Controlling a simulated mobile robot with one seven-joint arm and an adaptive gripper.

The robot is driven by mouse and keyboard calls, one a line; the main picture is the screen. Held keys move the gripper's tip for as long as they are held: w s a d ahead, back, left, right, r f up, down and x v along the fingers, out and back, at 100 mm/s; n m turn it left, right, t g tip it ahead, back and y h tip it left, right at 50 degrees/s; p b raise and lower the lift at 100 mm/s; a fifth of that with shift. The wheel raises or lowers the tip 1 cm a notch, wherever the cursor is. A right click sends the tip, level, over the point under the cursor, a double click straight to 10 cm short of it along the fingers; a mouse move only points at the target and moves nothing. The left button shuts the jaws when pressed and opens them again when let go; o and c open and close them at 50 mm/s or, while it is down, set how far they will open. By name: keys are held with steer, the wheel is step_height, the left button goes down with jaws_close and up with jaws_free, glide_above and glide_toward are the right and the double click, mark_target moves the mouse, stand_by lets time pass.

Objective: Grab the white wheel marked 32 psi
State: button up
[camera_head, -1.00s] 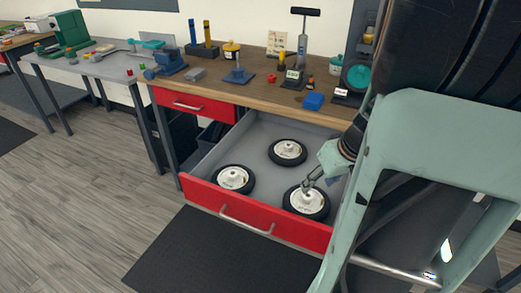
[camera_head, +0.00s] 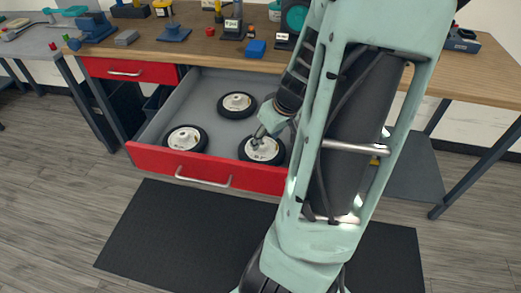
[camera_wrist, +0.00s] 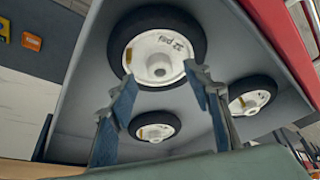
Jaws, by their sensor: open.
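Three black-tyred wheels with white hubs lie flat in the open drawer (camera_head: 215,150). The front right wheel (camera_head: 266,154) is below my gripper (camera_head: 261,134). In the wrist view this wheel (camera_wrist: 150,48) is large, with dark print ending in "psi"; its digits are hard to read. My gripper (camera_wrist: 162,82) is open, its blue-grey fingers apart at the near side of this wheel, with nothing held; whether they touch it I cannot tell. The front left wheel (camera_head: 183,141) also shows in the wrist view (camera_wrist: 252,96), as does the back wheel (camera_head: 238,104), smaller (camera_wrist: 155,127). Their markings are unreadable.
The red drawer front (camera_head: 205,169) with a metal handle (camera_head: 203,181) borders the wheels. The wooden bench top (camera_head: 200,46) above holds a blue box (camera_head: 256,48) and several tools. A black mat (camera_head: 175,235) covers the floor in front.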

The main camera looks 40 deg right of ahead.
mark_target(262, 149)
steer(key=shift+x, duration=1.5)
steer(key=shift+w, duration=0.1)
steer(key=shift+r, duration=0.1)
jaws_close()
